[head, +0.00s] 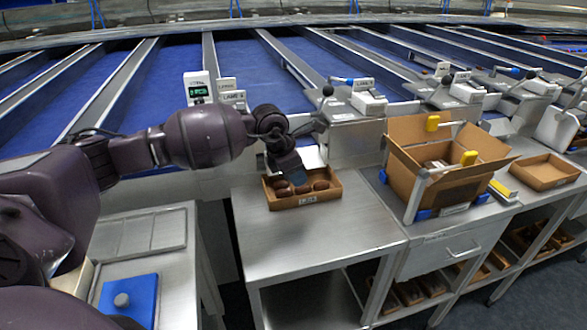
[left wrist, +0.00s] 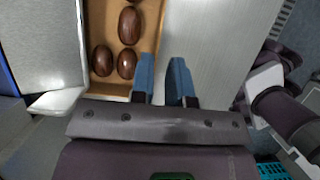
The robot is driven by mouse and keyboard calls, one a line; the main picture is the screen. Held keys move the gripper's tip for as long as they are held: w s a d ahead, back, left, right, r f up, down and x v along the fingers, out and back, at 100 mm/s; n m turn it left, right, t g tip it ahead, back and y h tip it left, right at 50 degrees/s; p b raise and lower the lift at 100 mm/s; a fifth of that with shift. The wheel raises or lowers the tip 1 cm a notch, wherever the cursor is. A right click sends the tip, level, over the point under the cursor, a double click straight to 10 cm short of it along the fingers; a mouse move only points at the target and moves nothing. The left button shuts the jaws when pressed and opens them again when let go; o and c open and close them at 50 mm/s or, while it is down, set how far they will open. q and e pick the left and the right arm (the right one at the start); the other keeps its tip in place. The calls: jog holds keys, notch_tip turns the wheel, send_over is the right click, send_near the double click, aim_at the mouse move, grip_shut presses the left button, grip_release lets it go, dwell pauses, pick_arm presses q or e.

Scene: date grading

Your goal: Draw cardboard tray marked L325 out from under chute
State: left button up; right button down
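A shallow cardboard tray (head: 328,196) holding several brown dates stands on the steel bench, its back end at the chute mouth (head: 309,158). A small white label shows on its front wall, too small to read. My left gripper (head: 287,172) is over the tray's left part, pointing down, and hides some of it. In the left wrist view, the two blue fingers (left wrist: 163,80) are apart. The tray's side wall (left wrist: 162,28) runs toward the gap between them, with one finger on the date side and one on the bench side. Contact cannot be told. My right gripper is not in view.
The bench top (head: 330,228) in front of the tray is clear. A large open carton (head: 440,190) stands on the right, with an empty cardboard tray (head: 545,172) beyond it.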

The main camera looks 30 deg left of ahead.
aim_at(308, 195)
pick_arm(q)
jog(key=b+x, duration=0.1)
jog(key=x, duration=0.7)
jog(key=shift+c, duration=0.5)
grip_shut()
